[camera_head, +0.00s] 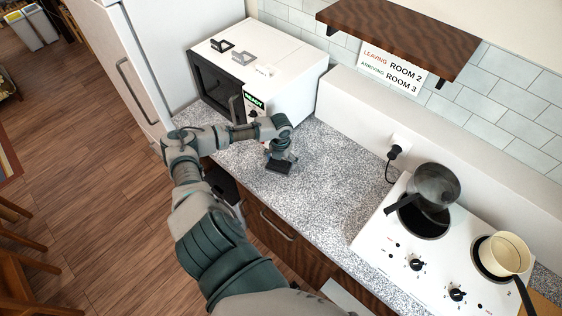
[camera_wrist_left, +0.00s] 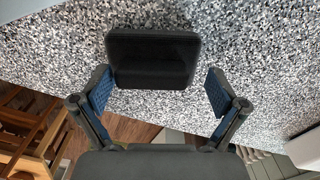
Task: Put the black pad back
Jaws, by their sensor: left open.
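The black pad (camera_head: 277,168) lies on the speckled grey counter in front of the white microwave. In the left wrist view the pad (camera_wrist_left: 153,48) is a dark rounded rectangle just ahead of the fingers and roughly centred between them. My left gripper (camera_head: 284,156) points down at the pad and partly covers it in the head view. In the wrist view its two blue-padded fingers (camera_wrist_left: 158,91) are spread apart, with a gap visible on each side of the pad. My right gripper is not in view.
The microwave (camera_head: 270,75) has a lit READY panel and two handle-like items on top. A white stove (camera_head: 385,240) on the right carries a dark pan (camera_head: 437,184) and a cream pot (camera_head: 500,255). A plugged-in cord (camera_head: 388,175) hangs at the wall. Counter (camera_head: 325,190) right of the pad is clear.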

